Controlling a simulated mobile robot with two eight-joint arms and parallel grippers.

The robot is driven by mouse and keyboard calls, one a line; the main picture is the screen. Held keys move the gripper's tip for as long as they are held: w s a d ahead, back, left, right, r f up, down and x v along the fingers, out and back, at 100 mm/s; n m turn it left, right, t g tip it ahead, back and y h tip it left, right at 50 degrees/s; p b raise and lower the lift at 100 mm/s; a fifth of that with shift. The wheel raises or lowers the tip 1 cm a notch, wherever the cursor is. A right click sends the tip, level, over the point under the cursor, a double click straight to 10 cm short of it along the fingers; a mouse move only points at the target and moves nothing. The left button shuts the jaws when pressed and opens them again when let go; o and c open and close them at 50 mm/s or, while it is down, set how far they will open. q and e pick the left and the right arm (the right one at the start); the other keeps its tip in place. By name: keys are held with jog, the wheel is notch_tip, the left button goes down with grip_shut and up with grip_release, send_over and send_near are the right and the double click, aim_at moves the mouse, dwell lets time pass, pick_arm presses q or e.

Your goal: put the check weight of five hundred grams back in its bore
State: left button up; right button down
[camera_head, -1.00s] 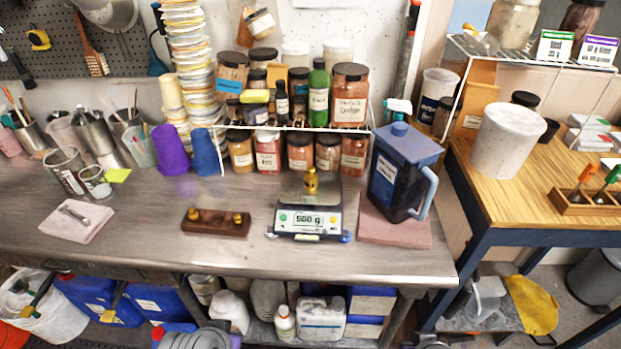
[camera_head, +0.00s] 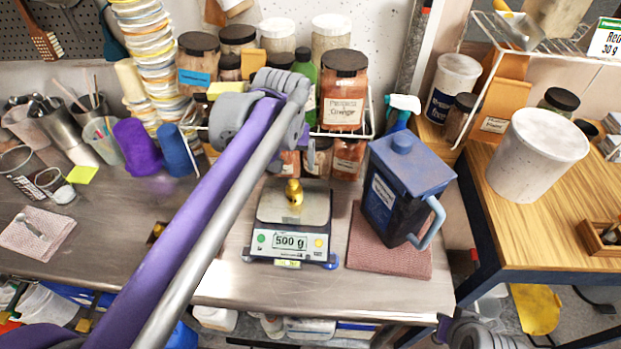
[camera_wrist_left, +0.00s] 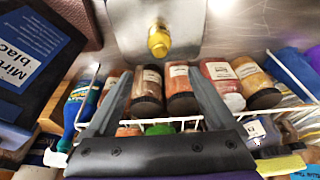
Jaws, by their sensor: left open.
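The brass check weight (camera_head: 294,192) stands on the pan of the bench scale (camera_head: 289,247), whose display reads 500 g. In the left wrist view the weight (camera_wrist_left: 159,40) stands on the pan beyond the fingertips. My left gripper (camera_wrist_left: 158,74) is open and empty there, its two dark fingers spread apart, the weight not between them. In the head view my left arm crosses the bench, and its gripper is not clear. The wooden weight block is mostly hidden behind this arm; a small brass piece (camera_head: 156,231) shows at its left end. My right gripper is not seen.
A blue-lidded dark jug (camera_head: 402,190) stands on a pink cloth (camera_head: 367,253) right of the scale. Jars on a wire rack (camera_head: 368,128) stand behind. Purple and blue cups (camera_head: 137,146) stand at left. Bare bench lies left of the scale, under my arm.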

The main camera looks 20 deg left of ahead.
aim_at(293, 184)
pick_arm(q)
jog(key=x, duration=0.2)
jog(key=s+x, duration=0.1)
jog(key=shift+w+f, duration=0.1)
jog(key=shift+f, duration=0.4)
jog(key=shift+w+a+f, duration=0.1)
jog(key=shift+w+f, duration=0.1)
jog(key=shift+f, duration=0.35)
jog(key=x, duration=0.5)
jog(key=shift+s+d+f, duration=0.15)
jog(key=shift+s+d, duration=0.1)
jog(key=shift+c, duration=0.3)
grip_shut()
